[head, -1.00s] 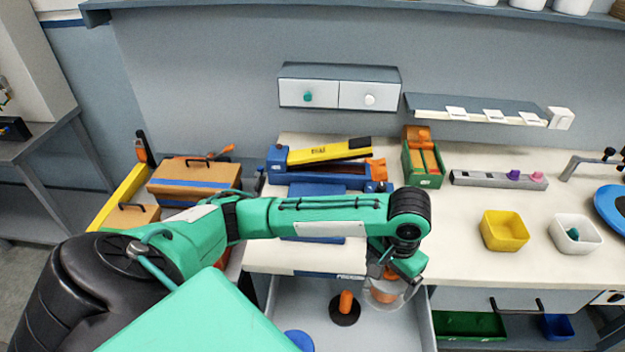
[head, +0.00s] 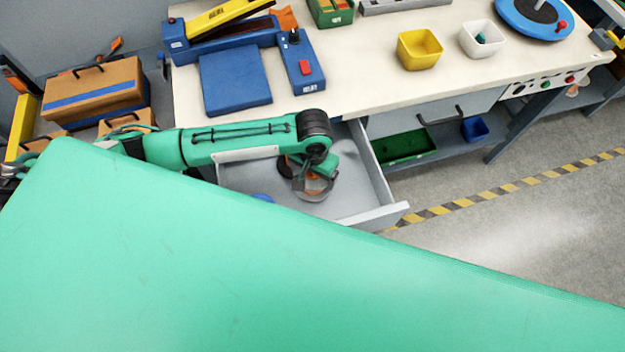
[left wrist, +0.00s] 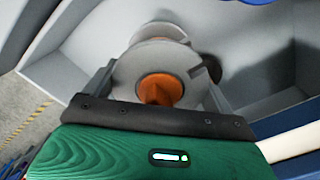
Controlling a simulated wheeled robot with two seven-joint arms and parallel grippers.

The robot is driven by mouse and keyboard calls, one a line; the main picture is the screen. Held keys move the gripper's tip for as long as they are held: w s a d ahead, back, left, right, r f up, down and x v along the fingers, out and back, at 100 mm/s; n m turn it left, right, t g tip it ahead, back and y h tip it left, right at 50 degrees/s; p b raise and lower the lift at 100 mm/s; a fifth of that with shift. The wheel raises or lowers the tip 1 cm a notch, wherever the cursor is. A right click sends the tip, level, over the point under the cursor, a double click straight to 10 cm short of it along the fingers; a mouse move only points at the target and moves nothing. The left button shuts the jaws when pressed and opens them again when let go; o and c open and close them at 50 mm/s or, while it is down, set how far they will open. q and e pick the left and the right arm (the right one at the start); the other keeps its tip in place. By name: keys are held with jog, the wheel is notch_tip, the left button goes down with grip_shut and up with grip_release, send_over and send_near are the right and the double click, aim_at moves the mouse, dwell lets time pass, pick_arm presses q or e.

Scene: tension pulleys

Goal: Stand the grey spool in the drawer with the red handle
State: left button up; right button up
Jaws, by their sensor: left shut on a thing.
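The grey spool (head: 319,192), with an orange core, is in or just above the open drawer (head: 372,177). My left gripper (head: 309,178) is over the drawer and shut on the spool. In the left wrist view the spool (left wrist: 128,72) sits between the two fingers (left wrist: 160,88), its round flange and orange core facing the camera. I cannot tell whether it touches the drawer floor. The drawer's handle is hidden in the head view. My right gripper is not in view.
A dark spool (head: 285,168) and a blue round thing (head: 263,198), both partly hidden, are in the drawer. A closed drawer with a black handle (head: 441,116) is to its right. Yellow (head: 420,50) and white (head: 482,40) bins stand on the bench.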

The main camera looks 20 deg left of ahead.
pick_arm(q)
jog(key=shift+w+f, duration=0.1)
jog(key=shift+f, duration=2.85)
jog(key=shift+f, duration=0.1)
jog(key=o, duration=1.3)
notch_tip(320, 180, up, 12)
jog(key=shift+r, duration=0.1)
